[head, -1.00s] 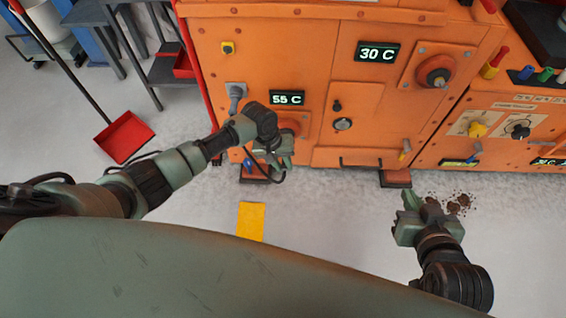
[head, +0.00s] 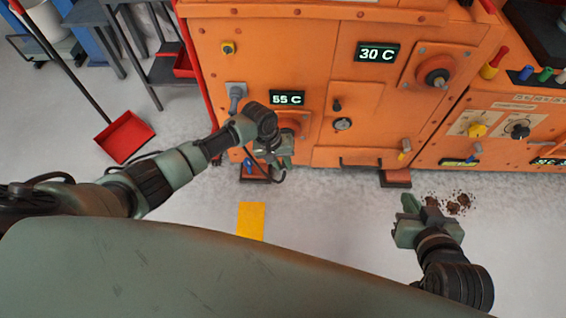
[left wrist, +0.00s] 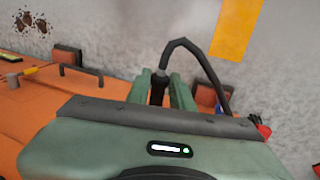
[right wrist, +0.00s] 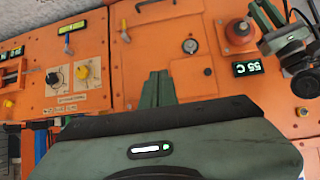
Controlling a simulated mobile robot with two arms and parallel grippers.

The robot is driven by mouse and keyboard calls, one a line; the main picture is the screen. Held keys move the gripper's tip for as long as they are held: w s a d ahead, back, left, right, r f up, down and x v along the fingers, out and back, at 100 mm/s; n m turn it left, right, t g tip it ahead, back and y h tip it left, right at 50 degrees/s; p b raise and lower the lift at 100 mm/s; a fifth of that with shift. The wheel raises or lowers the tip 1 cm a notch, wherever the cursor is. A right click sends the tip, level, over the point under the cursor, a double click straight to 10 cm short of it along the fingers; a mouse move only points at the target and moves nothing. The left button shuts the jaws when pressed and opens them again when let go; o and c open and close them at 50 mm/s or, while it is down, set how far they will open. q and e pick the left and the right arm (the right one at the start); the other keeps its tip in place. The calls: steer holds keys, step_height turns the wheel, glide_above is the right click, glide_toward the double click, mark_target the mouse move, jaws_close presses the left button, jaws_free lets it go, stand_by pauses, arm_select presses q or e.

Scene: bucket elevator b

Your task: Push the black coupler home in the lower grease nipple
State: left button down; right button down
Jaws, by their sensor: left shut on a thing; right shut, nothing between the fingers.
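My left gripper (head: 276,152) is in front of the lower orange bearing housing (head: 291,122), just below the 55 C display. In the left wrist view its fingers are shut on the black coupler (left wrist: 159,86), whose black hose (left wrist: 208,68) loops up and to the right. The lower grease nipple is hidden behind my gripper, so I cannot tell whether the coupler touches it. The bearing housing also shows in the right wrist view (right wrist: 241,32), with my left gripper beside it. My right gripper (head: 421,208) is shut and empty, its fingers (right wrist: 158,90) together.
The orange machine casing (head: 222,75) fills the back. The upper bearing (head: 437,72) sits right of the 30 C display. A red dustpan (head: 124,137), a yellow floor mark (head: 251,221) and brown spilled material (head: 458,203) lie on the floor. The floor between my arms is mostly clear.

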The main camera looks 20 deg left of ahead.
arm_select(q)
steer(key=shift+p, duration=0.35)
arm_select(e)
steer(key=shift+s+d+f+g+h, duration=0.15)
steer(key=shift+s+d+f+g, duration=0.15)
steer(key=shift+s+f+g, duration=0.45)
steer(key=shift+s+d+f+g+h, duration=0.15)
steer(key=shift+s+d+f+g, duration=0.3)
steer(key=shift+s, duration=0.45)
steer(key=shift+a+f, duration=0.1)
steer(key=shift+a, duration=0.05)
arm_select(q)
steer(key=shift+w, duration=0.15)
arm_select(e)
steer(key=shift+w, duration=0.15)
arm_select(q)
steer(key=shift+w+a, duration=0.1)
steer(key=shift+w, duration=0.4)
arm_select(e)
steer(key=shift+w+a+r+t, duration=0.2)
steer(key=shift+w+r+t, duration=0.2)
steer(key=shift+w, duration=0.1)
steer(key=shift+w+a+r+t, duration=0.2)
steer(key=shift+w+r+t, duration=0.15)
steer(key=shift+w+t, duration=0.1)
